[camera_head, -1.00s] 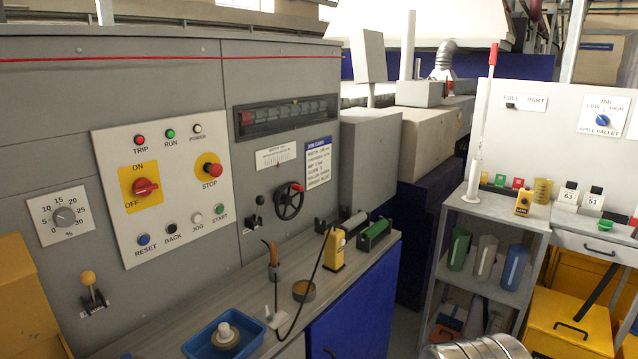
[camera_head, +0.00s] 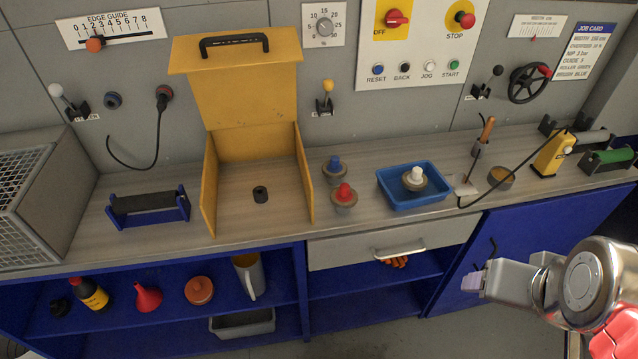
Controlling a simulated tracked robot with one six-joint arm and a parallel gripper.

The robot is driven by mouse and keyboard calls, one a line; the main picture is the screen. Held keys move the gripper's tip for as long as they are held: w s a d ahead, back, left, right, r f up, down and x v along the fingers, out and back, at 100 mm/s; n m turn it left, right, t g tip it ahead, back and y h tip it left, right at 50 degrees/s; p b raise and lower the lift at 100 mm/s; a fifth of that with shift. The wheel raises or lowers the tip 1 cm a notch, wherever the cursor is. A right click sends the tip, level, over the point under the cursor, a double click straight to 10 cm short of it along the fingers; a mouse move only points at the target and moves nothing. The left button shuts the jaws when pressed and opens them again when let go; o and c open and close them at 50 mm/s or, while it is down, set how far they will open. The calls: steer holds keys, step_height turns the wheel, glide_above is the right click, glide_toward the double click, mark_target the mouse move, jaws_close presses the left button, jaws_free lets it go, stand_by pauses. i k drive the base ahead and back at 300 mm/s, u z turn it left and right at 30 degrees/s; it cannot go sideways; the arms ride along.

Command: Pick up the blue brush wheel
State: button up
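The blue brush wheel (camera_head: 334,168) stands on the bench, a round grey-brown piece with a blue knob on top. A like wheel with a red knob (camera_head: 344,196) stands just in front of it. Another with a white knob (camera_head: 414,179) is in the blue tray (camera_head: 398,203) to the right. My gripper (camera_head: 472,282) is at the lower right, in front of the blue cupboard door, well away from the blue wheel. I see its fingers from the side, so the gap between them is hidden. No object shows in it.
A yellow open-fronted box (camera_head: 209,190) with a raised lid stands left of the wheels. A drawer handle (camera_head: 399,250) sticks out below the tray. A black cable (camera_head: 490,190) loops over the bench at right. The bench in front of the red wheel is clear.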

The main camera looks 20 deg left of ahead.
mark_target(334, 169)
steer(key=u, duration=1)
